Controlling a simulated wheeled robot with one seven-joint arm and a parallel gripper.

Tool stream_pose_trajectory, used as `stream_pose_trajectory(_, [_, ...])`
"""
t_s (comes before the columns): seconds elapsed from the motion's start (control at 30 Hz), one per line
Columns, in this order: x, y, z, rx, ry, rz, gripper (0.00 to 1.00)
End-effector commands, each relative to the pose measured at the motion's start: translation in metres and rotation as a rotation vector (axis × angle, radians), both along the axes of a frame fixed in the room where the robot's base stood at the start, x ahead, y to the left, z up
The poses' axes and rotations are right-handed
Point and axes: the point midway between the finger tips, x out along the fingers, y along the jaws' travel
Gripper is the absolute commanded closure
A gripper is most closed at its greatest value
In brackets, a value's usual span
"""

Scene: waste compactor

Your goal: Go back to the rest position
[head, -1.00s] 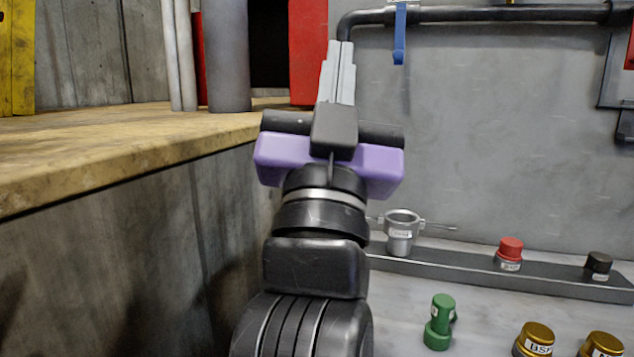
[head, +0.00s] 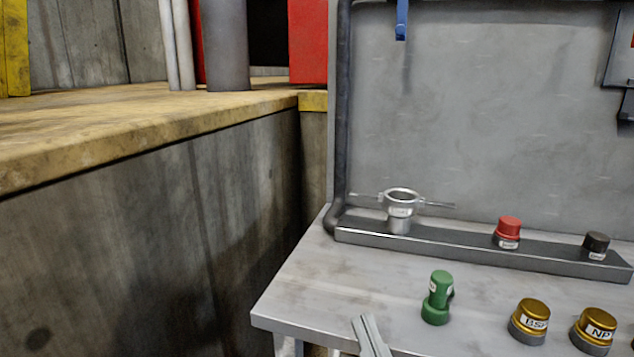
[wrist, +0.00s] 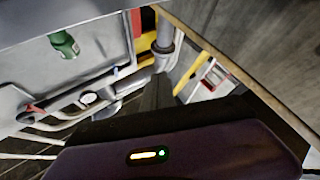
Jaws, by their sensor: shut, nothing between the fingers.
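My gripper (head: 364,322) shows only by its pale finger tips at the bottom of the head view, in front of the metal table's front-left edge. The fingers are together, with nothing between them. The rest of my arm is below the picture.
The metal table (head: 300,285) holds a green bottle (head: 437,298), gold-capped jars (head: 530,320) and a rack (head: 460,248) with a metal cup (head: 400,212), a red-capped jar (head: 508,232) and a dark-capped jar (head: 596,246). A concrete wall with a yellow ledge (head: 120,130) stands left.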

Motion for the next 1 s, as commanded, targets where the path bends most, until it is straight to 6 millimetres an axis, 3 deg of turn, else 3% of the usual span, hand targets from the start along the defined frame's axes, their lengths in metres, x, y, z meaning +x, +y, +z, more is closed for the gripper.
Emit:
stream_pose_trajectory(0.1, [-0.02, -0.016, -0.034, -0.012, 0.067, 0.002, 1.0])
stream_pose_trajectory(0.4, [-0.074, -0.056, -0.101, 0.001, 0.237, -0.015, 1.0])
stream_pose_trajectory(1.0, [-0.209, -0.122, -0.198, 0.132, 0.655, -0.158, 1.0])
